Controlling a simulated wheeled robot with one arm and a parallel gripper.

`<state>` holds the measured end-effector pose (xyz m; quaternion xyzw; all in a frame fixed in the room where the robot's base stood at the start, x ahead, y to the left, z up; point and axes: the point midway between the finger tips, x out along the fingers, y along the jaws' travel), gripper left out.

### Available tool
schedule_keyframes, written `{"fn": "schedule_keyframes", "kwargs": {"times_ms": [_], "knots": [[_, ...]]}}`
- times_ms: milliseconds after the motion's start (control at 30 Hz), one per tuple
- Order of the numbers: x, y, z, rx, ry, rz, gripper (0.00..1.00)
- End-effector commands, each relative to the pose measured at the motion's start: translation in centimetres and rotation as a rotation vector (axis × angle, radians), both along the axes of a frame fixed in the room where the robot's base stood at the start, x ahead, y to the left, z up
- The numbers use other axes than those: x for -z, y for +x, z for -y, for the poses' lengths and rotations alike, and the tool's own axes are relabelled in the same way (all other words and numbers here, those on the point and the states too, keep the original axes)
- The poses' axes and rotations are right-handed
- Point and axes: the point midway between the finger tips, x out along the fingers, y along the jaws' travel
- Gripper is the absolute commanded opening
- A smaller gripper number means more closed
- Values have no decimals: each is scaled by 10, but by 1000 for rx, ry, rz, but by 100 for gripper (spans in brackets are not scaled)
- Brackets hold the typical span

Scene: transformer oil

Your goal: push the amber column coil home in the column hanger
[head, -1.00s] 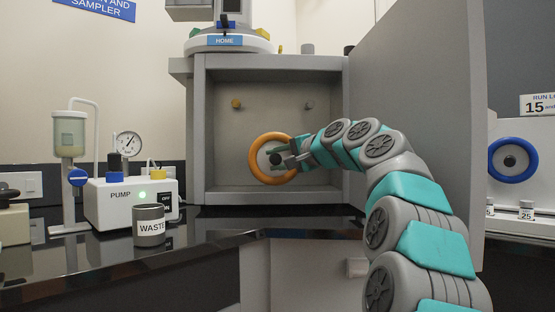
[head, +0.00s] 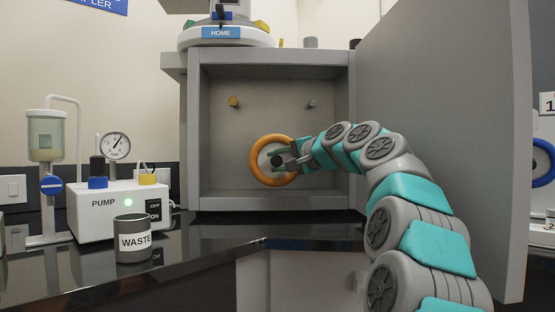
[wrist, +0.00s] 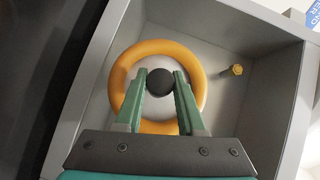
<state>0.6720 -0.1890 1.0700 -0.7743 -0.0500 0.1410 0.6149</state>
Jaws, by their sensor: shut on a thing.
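The amber column coil (head: 253,165) is an orange ring around a pale disc with a dark round knob at its centre. It is upright inside the open grey cabinet, low and near the middle of the opening. My gripper (head: 281,158) reaches in from the right and is shut on the coil's knob. In the wrist view the green fingers (wrist: 160,84) clasp the dark knob from both sides, with the amber coil (wrist: 119,80) around them. The column hanger is not visible; the coil and gripper cover the wall behind them. I cannot tell whether the coil touches the back wall.
The grey cabinet (head: 194,150) has a brass peg (head: 234,102) and a grey peg (head: 311,104) on its back wall, above the coil. Its open door (head: 440,110) stands right of my arm. A waste cup (head: 132,242) and pump (head: 110,215) stand left on the dark bench.

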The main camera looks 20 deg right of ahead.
Motion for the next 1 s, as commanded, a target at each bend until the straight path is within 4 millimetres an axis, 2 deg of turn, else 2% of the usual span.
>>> {"fn": "schedule_keyframes", "kwargs": {"times_ms": [500, 1000], "knots": [[-2, 45, 16, -2, 1, -2, 0], [-2, 80, 32, 0, 0, 1, 0]]}}
